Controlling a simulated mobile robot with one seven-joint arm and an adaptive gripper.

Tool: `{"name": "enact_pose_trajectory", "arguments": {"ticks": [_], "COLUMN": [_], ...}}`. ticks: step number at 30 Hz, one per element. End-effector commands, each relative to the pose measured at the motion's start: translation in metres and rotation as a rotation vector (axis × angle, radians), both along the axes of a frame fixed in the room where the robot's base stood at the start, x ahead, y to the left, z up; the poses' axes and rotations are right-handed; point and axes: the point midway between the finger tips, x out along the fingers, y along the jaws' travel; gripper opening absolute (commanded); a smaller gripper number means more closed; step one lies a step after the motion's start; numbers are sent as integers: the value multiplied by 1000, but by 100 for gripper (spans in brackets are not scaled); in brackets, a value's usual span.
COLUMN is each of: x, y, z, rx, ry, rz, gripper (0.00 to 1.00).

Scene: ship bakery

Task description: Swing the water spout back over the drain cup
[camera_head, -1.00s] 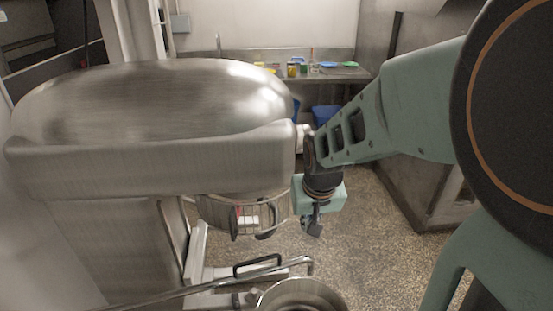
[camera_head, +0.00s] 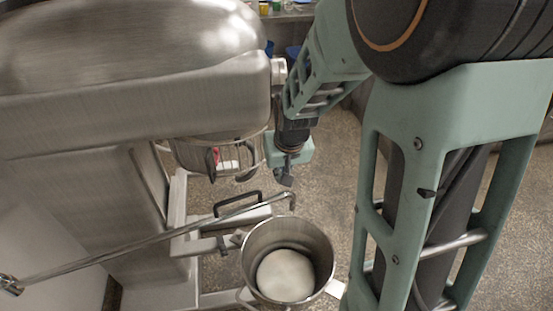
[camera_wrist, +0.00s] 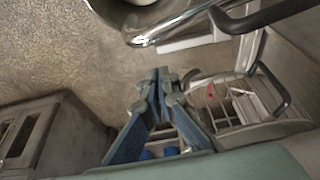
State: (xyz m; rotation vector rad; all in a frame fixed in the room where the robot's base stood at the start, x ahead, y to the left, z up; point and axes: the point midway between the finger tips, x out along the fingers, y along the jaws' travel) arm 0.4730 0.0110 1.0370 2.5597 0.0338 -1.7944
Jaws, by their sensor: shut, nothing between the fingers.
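The wrist view shows the spout (camera_wrist: 175,25) at the top, by the bowl (camera_wrist: 100,8). My gripper (camera_head: 286,180) is shut and empty, beyond the spout tip and apart from it. Its blue fingers (camera_wrist: 160,75) meet in the wrist view. I cannot make out a drain cup in either view.
The big steel mixer (camera_head: 120,90) fills the left, with a wire guard (camera_head: 190,155) beside my gripper. A black handle (camera_head: 238,200) is close to the spout. Speckled floor (camera_head: 335,180) is open to the right of the gripper.

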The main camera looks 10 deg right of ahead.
Motion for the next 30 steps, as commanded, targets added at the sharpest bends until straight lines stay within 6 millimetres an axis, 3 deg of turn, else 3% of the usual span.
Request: {"name": "enact_pose_trajectory", "arguments": {"ticks": [4,9,30], "x": [-17,-24,-25], "y": [0,-1,0], "z": [-1,-2,-2], "rx": [0,0,0], "ry": [-1,-3,-2], "rz": [0,0,0], "gripper": [0,0,0]}}
